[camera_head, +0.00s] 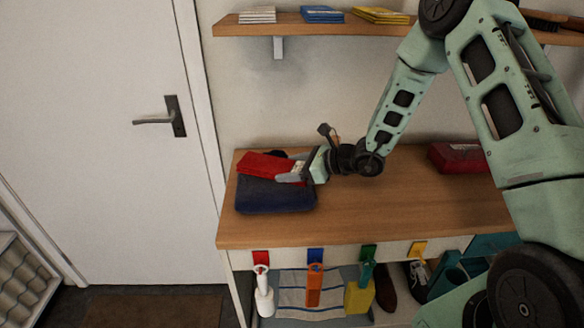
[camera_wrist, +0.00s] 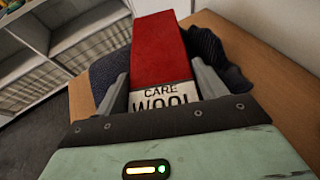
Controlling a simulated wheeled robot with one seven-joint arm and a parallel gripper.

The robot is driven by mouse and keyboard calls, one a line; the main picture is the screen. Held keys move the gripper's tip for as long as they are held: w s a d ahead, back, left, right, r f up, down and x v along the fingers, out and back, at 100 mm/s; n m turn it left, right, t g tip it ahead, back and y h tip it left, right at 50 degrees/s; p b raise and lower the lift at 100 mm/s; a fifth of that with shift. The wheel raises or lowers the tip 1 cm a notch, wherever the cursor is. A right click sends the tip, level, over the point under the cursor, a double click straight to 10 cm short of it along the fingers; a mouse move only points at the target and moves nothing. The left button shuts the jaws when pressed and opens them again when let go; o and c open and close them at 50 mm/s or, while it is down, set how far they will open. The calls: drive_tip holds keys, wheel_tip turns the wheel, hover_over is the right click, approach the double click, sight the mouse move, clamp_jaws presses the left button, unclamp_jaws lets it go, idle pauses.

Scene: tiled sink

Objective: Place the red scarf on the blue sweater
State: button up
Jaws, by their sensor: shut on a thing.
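The red scarf (camera_head: 262,163) is a folded flat strip above the folded dark blue sweater (camera_head: 275,195) at the left end of the wooden bench top. My gripper (camera_head: 291,178) is shut on the scarf's near end, at the right of the sweater. In the wrist view the scarf (camera_wrist: 158,52) runs away from me between the two fingers (camera_wrist: 163,92), with a white label reading "CARE WOOL". The sweater (camera_wrist: 212,52) shows on both sides beneath it. I cannot tell whether the scarf rests on the sweater or hangs just above it.
Another red folded item (camera_head: 457,158) lies at the right of the bench top (camera_head: 385,212), behind my arm. Coloured hooks with hanging tools line the bench front. The bench middle is clear.

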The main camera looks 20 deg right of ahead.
drive_tip(key=o, duration=1)
